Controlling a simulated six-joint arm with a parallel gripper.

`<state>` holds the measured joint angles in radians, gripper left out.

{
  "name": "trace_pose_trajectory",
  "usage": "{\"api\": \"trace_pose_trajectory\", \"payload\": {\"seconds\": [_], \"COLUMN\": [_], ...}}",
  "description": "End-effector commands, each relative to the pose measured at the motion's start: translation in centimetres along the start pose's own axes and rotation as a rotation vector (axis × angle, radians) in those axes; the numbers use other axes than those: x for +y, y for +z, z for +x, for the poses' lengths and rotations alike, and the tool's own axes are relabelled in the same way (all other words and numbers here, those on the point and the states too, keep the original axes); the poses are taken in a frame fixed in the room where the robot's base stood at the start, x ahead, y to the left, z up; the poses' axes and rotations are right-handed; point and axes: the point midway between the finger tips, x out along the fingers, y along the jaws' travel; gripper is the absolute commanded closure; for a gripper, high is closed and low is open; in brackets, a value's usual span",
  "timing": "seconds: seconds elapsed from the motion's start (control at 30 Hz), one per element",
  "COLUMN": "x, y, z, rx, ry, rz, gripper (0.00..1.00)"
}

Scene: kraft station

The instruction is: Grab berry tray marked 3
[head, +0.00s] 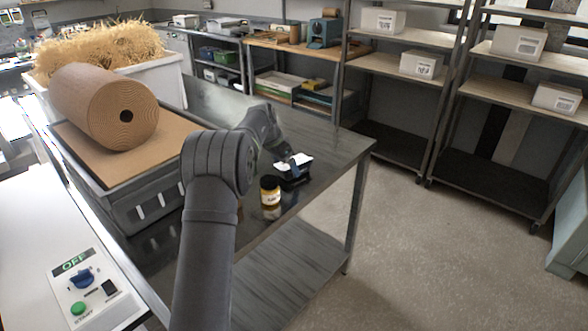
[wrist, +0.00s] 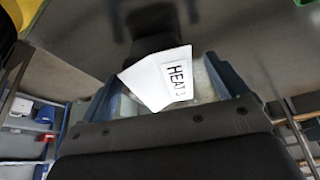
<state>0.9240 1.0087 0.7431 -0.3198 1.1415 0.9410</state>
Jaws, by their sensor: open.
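I see no tray that I can make out as a berry tray marked 3. My gripper (head: 291,168) is open over the dark table, at a small black object with white pieces (head: 293,178). In the wrist view, white cards or labels (wrist: 160,75) lie in front of my gripper, one lettered "HEAT" and a last mark that I cannot read surely. Blue-grey sides (wrist: 228,76) flank the cards; I cannot tell whether they belong to my gripper or to a holder. Contact between my gripper and the cards is unclear.
A yellow jar with a black lid (head: 270,191) stands close to my gripper. A kraft paper roll (head: 105,105) lies on a grey crate (head: 150,213) at left, before a white bin of straw (head: 172,75). Shelves with boxes (head: 383,20) stand at right. The table's far part is clear.

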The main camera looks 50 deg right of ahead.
Motion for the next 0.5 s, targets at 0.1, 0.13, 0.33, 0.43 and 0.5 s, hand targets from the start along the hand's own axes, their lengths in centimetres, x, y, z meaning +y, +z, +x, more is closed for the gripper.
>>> {"api": "trace_pose_trajectory", "payload": {"seconds": [0.1,0.13,0.33,0.43,0.5], "x": [0.0,0.0,0.0,0.0,0.0], "y": [0.1,0.1,0.0,0.0,0.0], "z": [1.7,1.9,1.9,1.9,1.9], "rx": [0.0,0.0,0.0,0.0,0.0], "ry": [-0.001,-0.002,-0.003,-0.003,-0.003], "rz": [-0.001,-0.001,-0.001,-0.001,-0.001], "gripper": [0.09,0.09,0.09,0.27,0.41]}}
